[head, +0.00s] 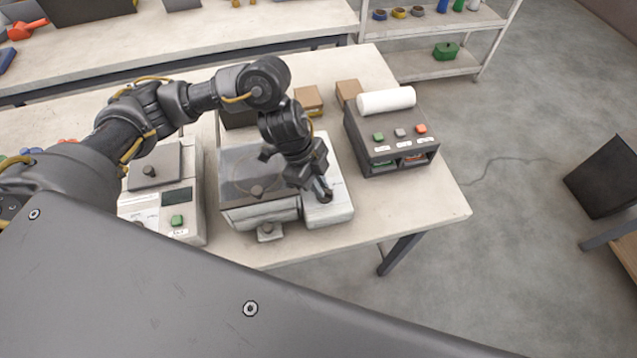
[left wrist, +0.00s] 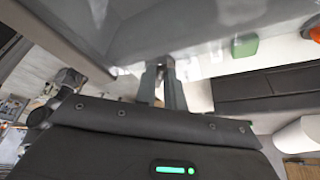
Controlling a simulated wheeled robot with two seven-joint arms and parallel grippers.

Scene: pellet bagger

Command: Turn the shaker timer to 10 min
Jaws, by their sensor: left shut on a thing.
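The shaker (head: 262,175) stands on the bench, a box with a see-through lid and a white control panel (head: 338,206) on its right side. My left gripper (head: 325,194) reaches down onto this panel and is shut on the small dark timer knob, which its fingers mostly cover. In the left wrist view the two fingers (left wrist: 161,82) come close together against the pale panel face. The knob's pointer and the dial marks cannot be read. My right gripper is not in view.
A scale-like device (head: 190,195) with a green button stands left of the shaker. A dark device (head: 390,135) with several coloured buttons and a white roll (head: 386,101) stands to its right. Small brown boxes (head: 308,98) sit behind. The bench's front right corner is clear.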

